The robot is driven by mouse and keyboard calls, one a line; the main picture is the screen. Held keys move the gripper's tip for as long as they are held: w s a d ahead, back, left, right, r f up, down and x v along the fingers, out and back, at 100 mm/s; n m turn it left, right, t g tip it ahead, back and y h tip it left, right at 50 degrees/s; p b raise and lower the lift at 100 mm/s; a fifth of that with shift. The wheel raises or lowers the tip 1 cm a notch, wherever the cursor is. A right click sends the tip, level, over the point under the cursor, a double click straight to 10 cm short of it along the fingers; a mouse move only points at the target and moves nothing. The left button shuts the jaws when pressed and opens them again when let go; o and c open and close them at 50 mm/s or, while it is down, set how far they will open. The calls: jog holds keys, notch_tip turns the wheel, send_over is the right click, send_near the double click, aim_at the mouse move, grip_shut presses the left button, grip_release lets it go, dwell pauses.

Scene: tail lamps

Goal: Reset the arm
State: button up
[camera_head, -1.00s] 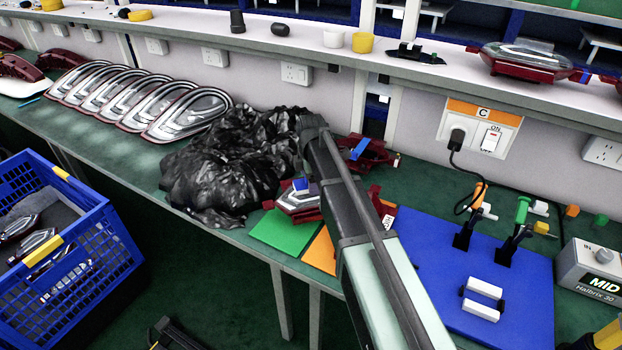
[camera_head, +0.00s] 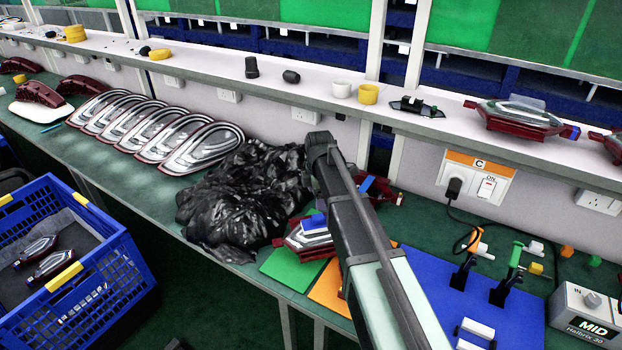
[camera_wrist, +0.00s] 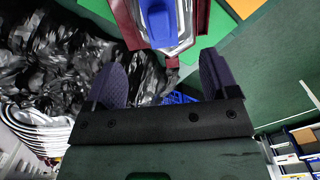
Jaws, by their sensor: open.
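My gripper (camera_wrist: 162,85) shows in the wrist view with its two dark fingers spread apart and nothing between them. A red-framed tail lamp with a blue part (camera_wrist: 158,22) lies beyond the fingertips, at the top of that view. In the head view my arm reaches over the bench, and the arm hides the gripper's fingers. The same tail lamp (camera_head: 305,240) sits on the bench just left of my arm, beside a crumpled black plastic bag (camera_head: 235,200). Another red lamp part (camera_head: 380,190) lies behind my arm.
A blue mat (camera_head: 440,290) with toggle clamps lies right of my arm, near a MID meter (camera_head: 588,315). Green (camera_head: 290,270) and orange (camera_head: 328,292) squares lie in front. A blue crate (camera_head: 130,270) stands lower left. Clear lamps (camera_head: 205,148) line the bench. A shelf (camera_head: 440,125) runs behind.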

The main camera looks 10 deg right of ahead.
jog(key=m, duration=0.3)
jog(key=shift+s, duration=0.35)
jog(key=s+m, duration=1.5)
jog(key=s, duration=0.9)
jog(key=shift+m, duration=0.3)
